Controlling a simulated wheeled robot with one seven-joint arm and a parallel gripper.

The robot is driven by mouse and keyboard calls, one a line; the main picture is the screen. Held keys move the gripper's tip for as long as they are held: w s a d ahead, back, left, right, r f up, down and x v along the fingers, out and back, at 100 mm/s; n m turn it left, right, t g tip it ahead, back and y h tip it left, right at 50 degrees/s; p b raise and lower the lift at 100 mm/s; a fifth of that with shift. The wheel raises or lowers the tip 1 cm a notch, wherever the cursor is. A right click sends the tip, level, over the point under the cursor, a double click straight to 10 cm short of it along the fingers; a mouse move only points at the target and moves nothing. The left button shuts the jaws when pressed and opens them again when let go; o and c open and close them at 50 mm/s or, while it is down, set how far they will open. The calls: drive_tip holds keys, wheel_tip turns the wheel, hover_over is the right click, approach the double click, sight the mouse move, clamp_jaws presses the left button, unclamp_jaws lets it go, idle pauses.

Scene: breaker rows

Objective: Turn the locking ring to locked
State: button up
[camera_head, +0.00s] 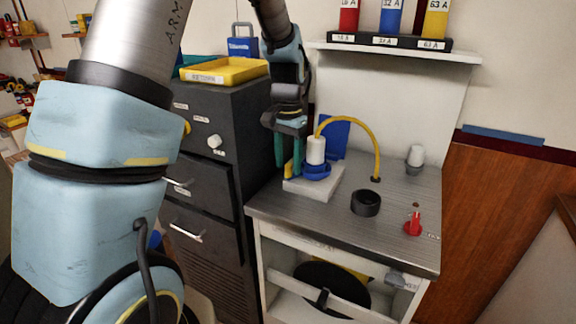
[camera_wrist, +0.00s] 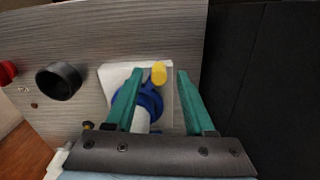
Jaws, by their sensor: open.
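The blue locking ring (camera_head: 319,172) sits around the foot of a white plug (camera_head: 316,150) on a pale block on the bench. The ring also shows in the wrist view (camera_wrist: 151,98), with a yellow knob (camera_wrist: 158,73) beside it. My gripper (camera_head: 289,168) is low at the left of the plug, pointing down. In the wrist view my gripper (camera_wrist: 160,74) is open, its teal fingers on either side of the yellow knob with gaps to both. Whether the fingertips touch the block is unclear. Lock markings cannot be read.
A yellow cable (camera_head: 377,140) arches from the plug to the bench. A black cup-like ring (camera_head: 366,203), a red knob (camera_head: 413,224) and a grey-white fitting (camera_head: 415,158) stand to the right. A dark drawer cabinet (camera_head: 226,190) is close on the left.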

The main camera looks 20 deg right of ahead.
wheel_tip(320, 180, up, 10)
drive_tip(key=b, duration=0.1)
drive_tip(key=shift+f, duration=0.2)
